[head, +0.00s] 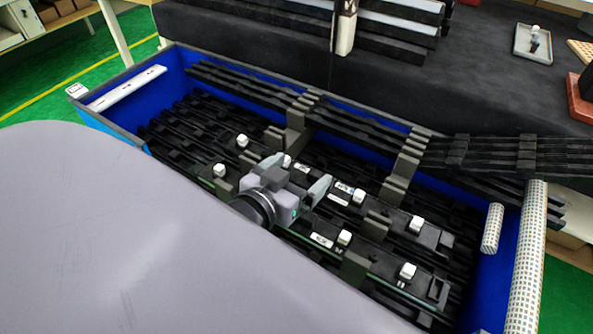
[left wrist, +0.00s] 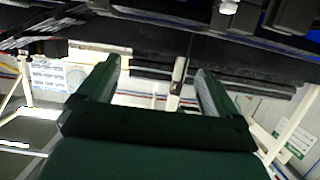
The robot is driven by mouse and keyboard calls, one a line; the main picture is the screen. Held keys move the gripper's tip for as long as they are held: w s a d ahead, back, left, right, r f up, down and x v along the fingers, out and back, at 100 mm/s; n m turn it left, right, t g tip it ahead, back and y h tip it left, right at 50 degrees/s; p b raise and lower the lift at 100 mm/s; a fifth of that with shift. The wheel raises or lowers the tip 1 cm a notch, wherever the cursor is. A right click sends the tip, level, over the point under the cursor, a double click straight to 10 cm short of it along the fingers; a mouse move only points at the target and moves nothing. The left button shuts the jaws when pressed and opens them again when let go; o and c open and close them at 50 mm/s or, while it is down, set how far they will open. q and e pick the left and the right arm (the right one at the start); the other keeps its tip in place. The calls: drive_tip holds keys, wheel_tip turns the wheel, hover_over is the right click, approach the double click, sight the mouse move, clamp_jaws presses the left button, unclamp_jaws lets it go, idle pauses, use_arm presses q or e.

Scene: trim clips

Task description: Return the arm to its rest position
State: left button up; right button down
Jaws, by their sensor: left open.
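My left gripper (head: 298,184) is over the middle of the blue-lined crate (head: 205,54), above black trim strips. Its fingers stand apart with nothing between them; the left wrist view shows the open fingers (left wrist: 157,68) too. White clips sit along the black trim parts: one clip (head: 243,140) and another clip (head: 219,170) to the left of the gripper, and a clip (head: 358,195), a clip (head: 344,237) and a clip (head: 407,271) to its right. My large grey arm link hides the crate's near left side. My right gripper is not in view.
Grey slotted supports (head: 404,165) stand up in the crate. Long black strips (head: 500,152) lie across its far right edge. A patterned roll (head: 527,260) stands at the right end. A grey tray (head: 533,44) with a small figure lies on the dark surface behind.

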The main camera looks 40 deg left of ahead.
use_arm(q)
drive_tip(key=shift+s, duration=0.1)
idle(0.3)
drive_tip(key=s+f+m+g+h, duration=0.1)
drive_tip(key=s+f+g, duration=0.4)
drive_tip(key=s, duration=0.2)
drive_tip(key=s+f+m+g, duration=0.2)
drive_tip(key=s+f+g, duration=0.4)
drive_tip(key=s, duration=0.2)
drive_tip(key=w+d+f+t+h+p, duration=0.2)
drive_tip(key=w+d+f+t+p, duration=0.1)
drive_tip(key=w+t, duration=0.3)
drive_tip(key=shift+d+f+t+p, duration=0.2)
drive_tip(key=shift+f+t+p, duration=0.25)
drive_tip(key=shift+p, duration=0.45)
drive_tip(key=shift+f, duration=0.1)
